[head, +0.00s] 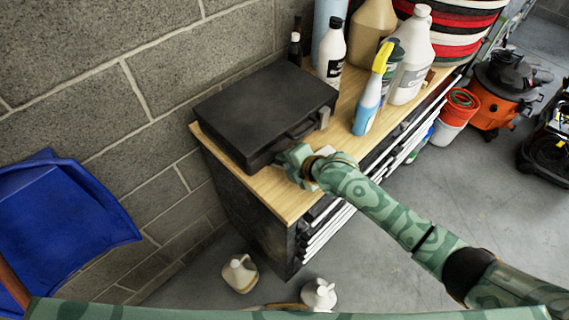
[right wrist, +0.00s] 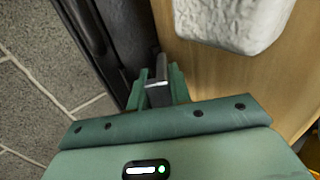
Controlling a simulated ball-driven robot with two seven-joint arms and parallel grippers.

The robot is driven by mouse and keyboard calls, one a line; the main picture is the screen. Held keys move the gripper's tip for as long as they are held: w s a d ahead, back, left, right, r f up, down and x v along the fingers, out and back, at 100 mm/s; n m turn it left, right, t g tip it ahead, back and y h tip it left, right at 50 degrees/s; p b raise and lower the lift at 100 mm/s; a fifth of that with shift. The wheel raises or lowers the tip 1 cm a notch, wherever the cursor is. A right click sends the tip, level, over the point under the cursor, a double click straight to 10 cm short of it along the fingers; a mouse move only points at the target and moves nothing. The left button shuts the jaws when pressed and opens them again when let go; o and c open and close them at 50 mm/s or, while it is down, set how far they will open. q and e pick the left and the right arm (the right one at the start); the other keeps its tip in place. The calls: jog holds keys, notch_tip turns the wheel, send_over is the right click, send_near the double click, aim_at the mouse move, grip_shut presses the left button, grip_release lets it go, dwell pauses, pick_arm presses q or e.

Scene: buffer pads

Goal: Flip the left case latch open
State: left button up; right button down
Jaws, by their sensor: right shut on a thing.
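A black case (head: 262,108) lies closed on the wooden top of a cabinet, with its handle and a grey right latch (head: 323,118) on the front side. My right gripper (head: 289,162) is at the left part of that front side and covers the left latch in the head view. In the right wrist view my right gripper (right wrist: 156,90) has its green fingers on both sides of the grey left latch (right wrist: 158,76), shut on it. The case's dark front (right wrist: 118,35) runs along beside the fingers. My left gripper is not in view.
Spray bottle (head: 368,104), white jug (head: 412,60) and other bottles stand right of and behind the case. A pale rough object (right wrist: 235,18) shows near the fingers in the right wrist view. A block wall (head: 100,80) is behind. The wooden top (head: 268,190) is bare at front left.

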jog(key=shift+s+d+f+t+y+b, duration=0.15)
jog(key=shift+f+t+y+b, duration=0.4)
jog(key=shift+b, duration=0.25)
jog(key=shift+r, duration=0.15)
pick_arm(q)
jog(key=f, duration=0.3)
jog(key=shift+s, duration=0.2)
pick_arm(e)
jog(key=shift+r, duration=0.1)
jog(key=c, duration=1.6)
grip_release()
jog(key=shift+o, duration=0.2)
